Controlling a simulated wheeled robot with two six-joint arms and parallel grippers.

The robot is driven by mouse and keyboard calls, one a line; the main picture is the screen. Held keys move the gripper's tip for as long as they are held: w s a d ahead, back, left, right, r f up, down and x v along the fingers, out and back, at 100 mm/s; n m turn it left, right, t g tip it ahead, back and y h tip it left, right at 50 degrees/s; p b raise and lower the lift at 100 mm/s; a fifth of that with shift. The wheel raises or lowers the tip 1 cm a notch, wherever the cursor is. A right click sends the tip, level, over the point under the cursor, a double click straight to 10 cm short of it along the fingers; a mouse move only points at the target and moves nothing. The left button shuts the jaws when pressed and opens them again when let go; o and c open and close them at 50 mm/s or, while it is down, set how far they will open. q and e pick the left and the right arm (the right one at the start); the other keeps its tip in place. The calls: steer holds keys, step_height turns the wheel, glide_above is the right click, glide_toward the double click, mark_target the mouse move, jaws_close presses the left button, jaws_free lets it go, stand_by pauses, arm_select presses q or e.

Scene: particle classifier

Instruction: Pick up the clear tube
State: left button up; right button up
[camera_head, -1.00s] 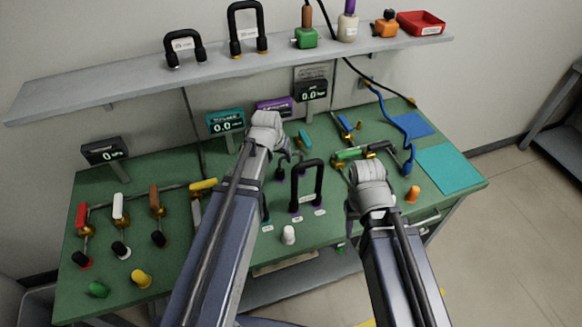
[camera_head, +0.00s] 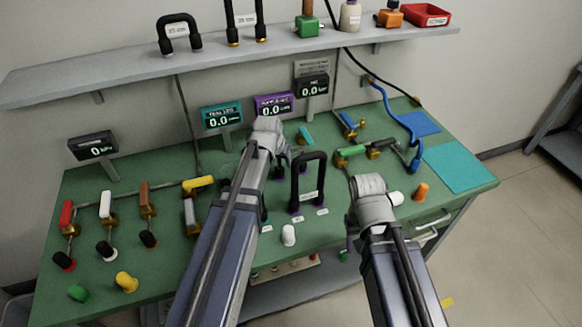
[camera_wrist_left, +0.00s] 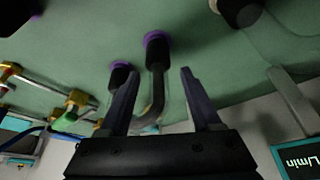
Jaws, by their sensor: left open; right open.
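No see-through tube can be made out in these views. A black U-shaped tube (camera_head: 308,167) with a white label stands upright on the green bench in the head view. In the left wrist view a black bent tube (camera_wrist_left: 157,82) with a purple-ringed end runs between the finger directions of my left gripper (camera_wrist_left: 157,86). My left gripper is open; whether its fingers flank the tube or stay short of it I cannot tell. In the head view its wrist hides most of it. My right gripper (camera_head: 352,237) is open, mostly hidden behind its wrist, above the bench's front right.
A grey shelf (camera_head: 110,83) spans the back, holding black U-tubes (camera_head: 178,36), bottles and a red tray (camera_head: 424,17). Valves with coloured handles (camera_head: 106,205) and loose caps (camera_head: 127,281) occupy the bench's left. A blue hose (camera_head: 398,116) and teal mat (camera_head: 458,167) are at right.

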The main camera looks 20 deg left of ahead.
arm_select(q)
steer(key=shift+b+x, duration=0.45)
steer(key=shift+x, duration=0.6)
steer(key=shift+r, duration=0.1)
steer(key=shift+c, duration=0.3)
jaws_close()
